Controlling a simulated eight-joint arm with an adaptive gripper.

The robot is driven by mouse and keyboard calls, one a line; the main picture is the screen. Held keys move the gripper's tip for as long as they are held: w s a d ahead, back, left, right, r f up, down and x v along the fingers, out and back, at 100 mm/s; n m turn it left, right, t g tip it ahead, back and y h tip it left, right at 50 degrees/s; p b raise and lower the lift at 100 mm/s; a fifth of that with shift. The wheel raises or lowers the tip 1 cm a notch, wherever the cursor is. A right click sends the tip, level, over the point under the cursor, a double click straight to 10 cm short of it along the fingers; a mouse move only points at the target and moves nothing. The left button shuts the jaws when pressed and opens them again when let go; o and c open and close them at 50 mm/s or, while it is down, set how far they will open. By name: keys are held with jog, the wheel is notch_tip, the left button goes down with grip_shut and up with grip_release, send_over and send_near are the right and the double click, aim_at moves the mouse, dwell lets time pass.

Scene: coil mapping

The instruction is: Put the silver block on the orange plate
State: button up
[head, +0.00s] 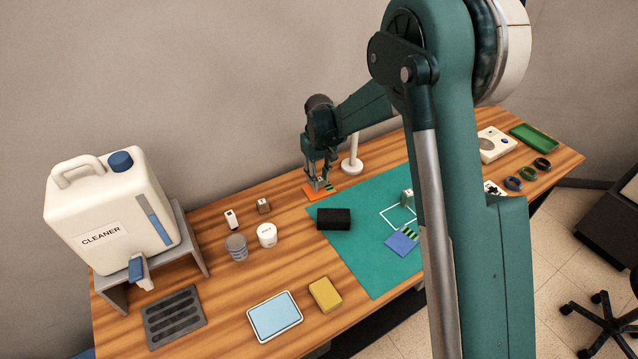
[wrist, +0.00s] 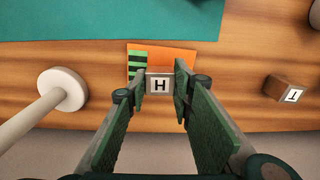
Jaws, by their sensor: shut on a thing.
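The silver block (wrist: 160,84), with a white label reading H, is between the fingertips of my gripper (wrist: 160,90) in the wrist view. My gripper is shut on it. In the head view my gripper (head: 319,182) is low over the orange plate (head: 309,194), at the far edge of the table. In the wrist view the block overlaps the near edge of the orange plate (wrist: 178,58), which has a green-and-black striped strip. I cannot tell whether the block touches the plate.
A white post on a round base (head: 352,166) stands close beside my gripper. A brown block (head: 263,206) marked T in the wrist view, a white block (head: 231,219) and a black box (head: 334,219) are nearby. The green mat (head: 360,260) holds a blue plate (head: 402,241).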

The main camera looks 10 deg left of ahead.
jog(key=shift+f, duration=0.95)
jog(key=shift+f, duration=0.2)
jog(key=o, duration=0.9)
jog(key=shift+r, duration=0.2)
notch_tip(320, 180, up, 12)
dwell(0.5)
